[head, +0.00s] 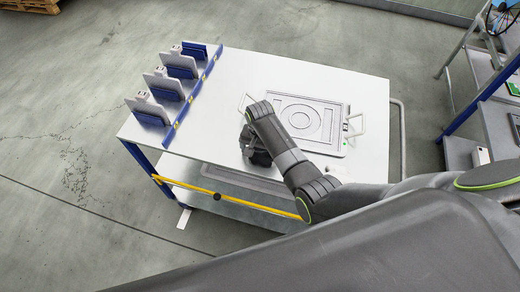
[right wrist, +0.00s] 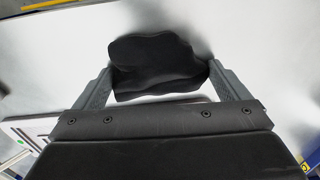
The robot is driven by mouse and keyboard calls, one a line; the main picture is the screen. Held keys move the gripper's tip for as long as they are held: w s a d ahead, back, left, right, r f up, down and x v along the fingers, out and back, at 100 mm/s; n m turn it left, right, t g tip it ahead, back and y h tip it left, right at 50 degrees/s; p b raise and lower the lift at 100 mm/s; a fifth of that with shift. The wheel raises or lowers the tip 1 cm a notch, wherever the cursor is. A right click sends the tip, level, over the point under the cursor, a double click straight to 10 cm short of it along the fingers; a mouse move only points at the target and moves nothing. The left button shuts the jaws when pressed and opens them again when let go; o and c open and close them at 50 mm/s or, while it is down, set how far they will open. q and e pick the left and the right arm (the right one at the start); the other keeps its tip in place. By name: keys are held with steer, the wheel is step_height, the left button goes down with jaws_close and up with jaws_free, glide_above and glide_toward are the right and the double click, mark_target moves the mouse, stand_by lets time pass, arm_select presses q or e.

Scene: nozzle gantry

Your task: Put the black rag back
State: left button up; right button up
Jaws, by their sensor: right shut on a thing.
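The black rag (right wrist: 158,66) shows in the right wrist view as a dark, soft, wavy-edged piece between the two grey fingers. My right gripper (right wrist: 160,88) is shut on it, over the white tabletop. In the head view my right gripper (head: 256,157) is at the near side of the table (head: 215,140), left of the framed plate, and the rag there cannot be told apart from the dark gripper. Whether the rag touches the tabletop is unclear. My left gripper is not in view.
A grey framed plate (head: 338,110) with ring shapes and white handles lies on the table. Blue-and-grey pads (head: 160,86) stand in a row along a blue rail (head: 190,100) at the table's left edge. A shelf (head: 490,112) stands at the right. The tabletop between rail and plate is clear.

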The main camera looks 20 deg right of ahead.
mark_target(260, 151)
steer(key=o, duration=0.6)
steer(key=shift+r, duration=0.3)
step_height(260, 151, up, 12)
steer(key=shift+f, duration=0.15)
